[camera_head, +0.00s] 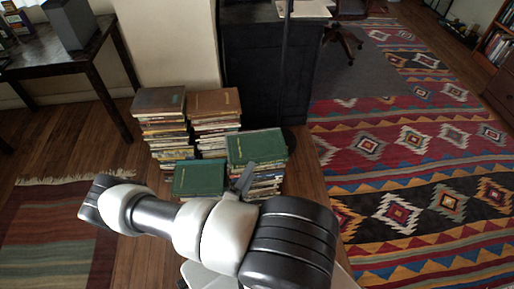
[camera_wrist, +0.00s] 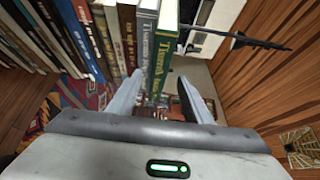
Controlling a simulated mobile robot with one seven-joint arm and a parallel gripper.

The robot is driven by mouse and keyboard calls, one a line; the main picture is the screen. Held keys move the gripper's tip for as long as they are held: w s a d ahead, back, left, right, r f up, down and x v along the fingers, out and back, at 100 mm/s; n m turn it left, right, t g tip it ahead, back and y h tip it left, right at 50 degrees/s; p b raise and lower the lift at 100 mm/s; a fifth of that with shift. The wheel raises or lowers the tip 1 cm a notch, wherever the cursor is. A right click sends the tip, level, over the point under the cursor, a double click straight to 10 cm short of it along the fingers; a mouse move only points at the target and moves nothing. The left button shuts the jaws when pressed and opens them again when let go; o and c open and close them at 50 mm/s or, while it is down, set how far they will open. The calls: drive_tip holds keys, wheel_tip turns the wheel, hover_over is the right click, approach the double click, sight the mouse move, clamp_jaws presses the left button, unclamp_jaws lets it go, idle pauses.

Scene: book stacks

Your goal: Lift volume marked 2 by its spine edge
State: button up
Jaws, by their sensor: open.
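Books stand in four stacks on the floor in the head view. Two have green top books, the front right one (camera_head: 257,147) and the front left one (camera_head: 198,179). In the wrist view, a green book with gold spine lettering (camera_wrist: 163,50) shows at the end of a row of spines, with a grey book (camera_wrist: 142,40) beside it. I cannot make out a mark 2 on any spine. My gripper (camera_wrist: 161,78) is open, its two fingers on either side of the green spine's lower part. I cannot tell whether they touch it. In the head view my arm hides most of my gripper.
Two brown-topped stacks, left (camera_head: 158,100) and right (camera_head: 215,103), stand close behind the green ones. A black cabinet (camera_head: 265,75) is behind them and a dark table (camera_head: 50,55) at the left. The patterned rug (camera_head: 420,170) on the right is largely clear.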

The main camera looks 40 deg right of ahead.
sight(257, 148)
drive_tip(key=shift+x, duration=2.8)
drive_tip(key=shift+c, duration=0.6)
clamp_jaws()
